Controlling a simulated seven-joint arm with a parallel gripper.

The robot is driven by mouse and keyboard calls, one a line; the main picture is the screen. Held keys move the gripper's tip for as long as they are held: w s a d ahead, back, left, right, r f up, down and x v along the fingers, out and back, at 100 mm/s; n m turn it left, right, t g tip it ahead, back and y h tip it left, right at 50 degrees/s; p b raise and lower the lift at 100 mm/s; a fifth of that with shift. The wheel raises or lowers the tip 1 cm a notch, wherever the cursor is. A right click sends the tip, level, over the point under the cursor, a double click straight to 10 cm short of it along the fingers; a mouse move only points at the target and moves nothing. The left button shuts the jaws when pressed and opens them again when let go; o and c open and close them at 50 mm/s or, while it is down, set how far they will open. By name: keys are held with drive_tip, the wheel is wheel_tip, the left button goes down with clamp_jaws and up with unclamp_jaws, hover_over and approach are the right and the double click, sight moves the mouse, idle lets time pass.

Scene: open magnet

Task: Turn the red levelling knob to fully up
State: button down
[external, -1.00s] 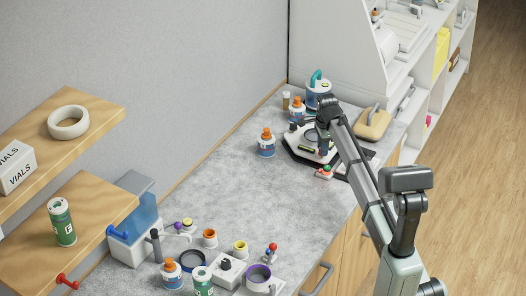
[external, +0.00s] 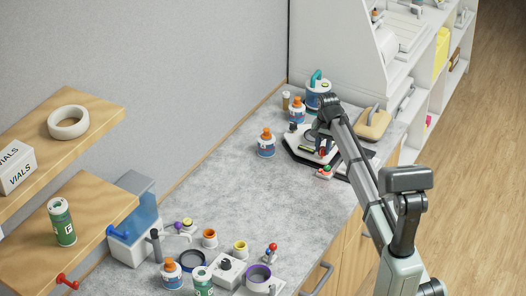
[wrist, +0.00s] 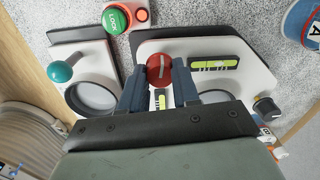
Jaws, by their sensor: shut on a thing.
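The red levelling knob (wrist: 158,70) sits on a white plate with dark edging (wrist: 235,48), and a pale mark crosses its top. My gripper (wrist: 158,88) is shut on the knob, with one dark blue finger on each side of it. In the external view my gripper (external: 321,148) is down at the device (external: 300,148) at the far end of the counter, and the knob is mostly hidden there. A yellow-green bubble level (wrist: 214,65) lies just right of the knob, and a second one lies partly behind the fingers.
Close by are a green-topped button with a red part (wrist: 116,18), a teal ball knob (wrist: 60,72) and a black dial (wrist: 266,108). An orange-capped bottle (external: 266,145) stands left of the device. The middle of the counter (external: 255,195) is clear.

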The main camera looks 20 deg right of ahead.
sight(323, 147)
drive_tip(key=n, duration=0.5)
drive_tip(key=shift+n, duration=0.3)
drive_tip(key=c, duration=1.9)
unclamp_jaws()
drive_tip(key=n, duration=0.5)
drive_tip(key=shift+w+n, duration=0.1)
drive_tip(key=shift+n, duration=0.2)
drive_tip(key=shift+o, duration=0.2)
drive_tip(key=n, duration=1.1)
drive_tip(key=shift+w, duration=0.1)
drive_tip(key=shift+d+n+g, duration=0.1)
drive_tip(key=shift+n+g, duration=0.2)
drive_tip(key=o, duration=0.8)
drive_tip(key=shift+o, duration=1.2)
drive_tip(key=shift+r, duration=0.1)
wheel_tip(323, 147, up, 14)
drive_tip(key=shift+w+f, duration=0.15)
drive_tip(key=shift+f, duration=0.05)
